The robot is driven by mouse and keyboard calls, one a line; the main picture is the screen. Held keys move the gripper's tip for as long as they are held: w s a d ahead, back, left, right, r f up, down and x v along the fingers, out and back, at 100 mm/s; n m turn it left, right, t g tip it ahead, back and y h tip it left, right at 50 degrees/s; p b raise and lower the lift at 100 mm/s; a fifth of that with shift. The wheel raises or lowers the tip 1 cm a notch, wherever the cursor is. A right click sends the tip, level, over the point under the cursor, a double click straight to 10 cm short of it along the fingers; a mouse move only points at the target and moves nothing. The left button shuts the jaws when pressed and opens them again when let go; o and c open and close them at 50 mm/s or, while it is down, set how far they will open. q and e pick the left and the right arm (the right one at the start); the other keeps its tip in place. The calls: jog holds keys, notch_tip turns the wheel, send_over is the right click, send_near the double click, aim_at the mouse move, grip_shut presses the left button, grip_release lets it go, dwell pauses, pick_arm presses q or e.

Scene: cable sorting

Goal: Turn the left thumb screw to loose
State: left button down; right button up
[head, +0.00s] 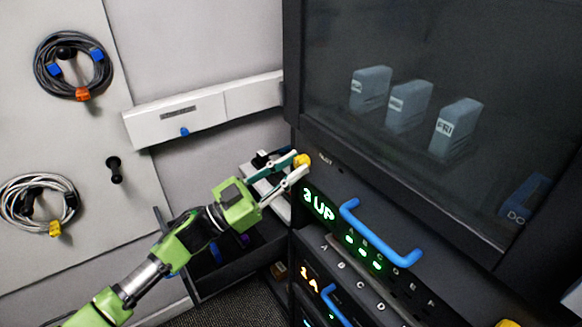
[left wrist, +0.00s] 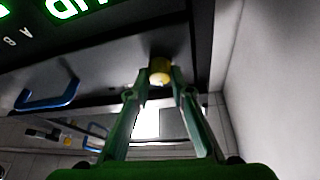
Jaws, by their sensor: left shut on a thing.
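The left thumb screw (head: 302,160) is a small yellow knob on the dark rack front, below the left end of the glass-fronted cabinet. It also shows in the left wrist view (left wrist: 160,72). My left gripper (head: 297,167) reaches it from the left, with its fingertips on either side of the knob. In the left wrist view my left gripper (left wrist: 160,80) is shut on the knob. How far the screw is turned cannot be told. Another yellow knob (head: 507,323) shows at the bottom edge, partly cut off. My right gripper is not in view.
A blue handle (head: 380,235) sticks out of the rack unit right of the screw, near a green lit display (head: 318,204). The cabinet glass (head: 440,60) is above. Coiled cables (head: 74,66) hang on the left wall panel. An open dark drawer (head: 240,262) lies below my left arm.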

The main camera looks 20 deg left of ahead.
pick_arm(q)
jog(key=shift+m, duration=0.3)
jog(key=m+g, duration=0.1)
jog(key=m, duration=0.2)
jog(key=m+g+h+b, duration=0.1)
jog(key=m+g, duration=0.1)
jog(key=m, duration=0.1)
jog(key=shift+w, duration=0.1)
jog(key=m+g, duration=0.2)
jog(key=m, duration=0.3)
jog(key=shift+a+r+b, duration=0.15)
jog(key=shift+b, duration=0.2)
jog(key=m+g, duration=0.1)
jog(key=m, duration=0.3)
jog(key=shift+r+g+y, duration=0.15)
jog(key=shift+g+y, duration=0.15)
jog(key=shift+g, duration=0.1)
jog(key=shift+m+g+y+p, duration=0.15)
jog(key=shift+m+y+p, duration=0.35)
jog(key=shift+m, duration=0.7)
jog(key=shift+m+g+y+p, duration=0.15)
jog(key=shift+m+y+p, duration=0.3)
jog(key=shift+m, duration=0.75)
jog(key=c, duration=1.8)
grip_release()
